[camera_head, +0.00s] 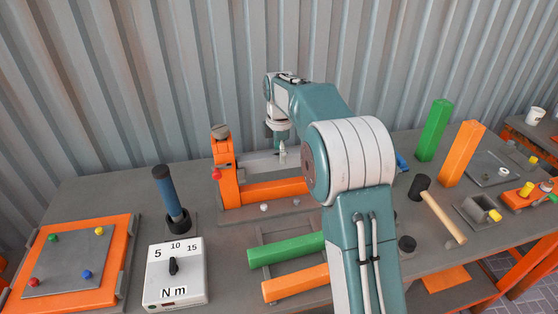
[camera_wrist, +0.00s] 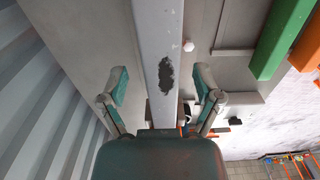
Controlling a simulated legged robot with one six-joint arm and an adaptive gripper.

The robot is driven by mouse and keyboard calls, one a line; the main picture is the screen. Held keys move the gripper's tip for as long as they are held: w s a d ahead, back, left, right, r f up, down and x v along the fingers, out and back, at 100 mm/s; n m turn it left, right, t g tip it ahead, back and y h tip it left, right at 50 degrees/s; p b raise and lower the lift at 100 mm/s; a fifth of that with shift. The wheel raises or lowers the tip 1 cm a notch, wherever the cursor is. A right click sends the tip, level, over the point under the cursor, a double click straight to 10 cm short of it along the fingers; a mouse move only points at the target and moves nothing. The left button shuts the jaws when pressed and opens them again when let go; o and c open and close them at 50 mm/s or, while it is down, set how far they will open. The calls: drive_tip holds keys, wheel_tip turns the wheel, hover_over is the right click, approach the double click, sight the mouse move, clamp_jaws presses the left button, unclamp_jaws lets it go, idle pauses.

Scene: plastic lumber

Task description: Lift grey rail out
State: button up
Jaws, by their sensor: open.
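The grey rail (camera_wrist: 160,35) runs lengthwise through the middle of the wrist view, with a dark worn patch on its face. In the head view a grey rail (camera_head: 258,165) spans the orange frame (camera_head: 224,168) near the back of the bench; its right part is hidden behind my arm. My gripper (camera_wrist: 161,88) is open, with one finger on each side of the rail and a gap showing on both sides. In the head view my gripper (camera_head: 282,152) hangs over the rail. I cannot tell how the rail's ends sit in the frame.
A green bar (camera_head: 287,250) and an orange bar (camera_head: 296,283) lie in front of the frame. A blue-handled tool (camera_head: 170,195) stands left, behind a torque box (camera_head: 176,275). A mallet (camera_head: 440,212) and upright green (camera_head: 433,130) and orange (camera_head: 461,152) posts are right. The corrugated wall (camera_head: 130,80) is close behind.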

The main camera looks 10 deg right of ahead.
sight(274, 153)
drive_tip(key=shift+a+f, duration=0.2)
drive_tip(key=shift+f, duration=0.4)
drive_tip(key=shift+a+f, duration=0.15)
drive_tip(key=shift+f, duration=0.4)
drive_tip(key=shift+a+f, duration=0.2)
drive_tip(key=shift+a, duration=0.2)
drive_tip(key=shift+d, duration=0.4)
clamp_jaws()
drive_tip(key=shift+a, duration=0.15)
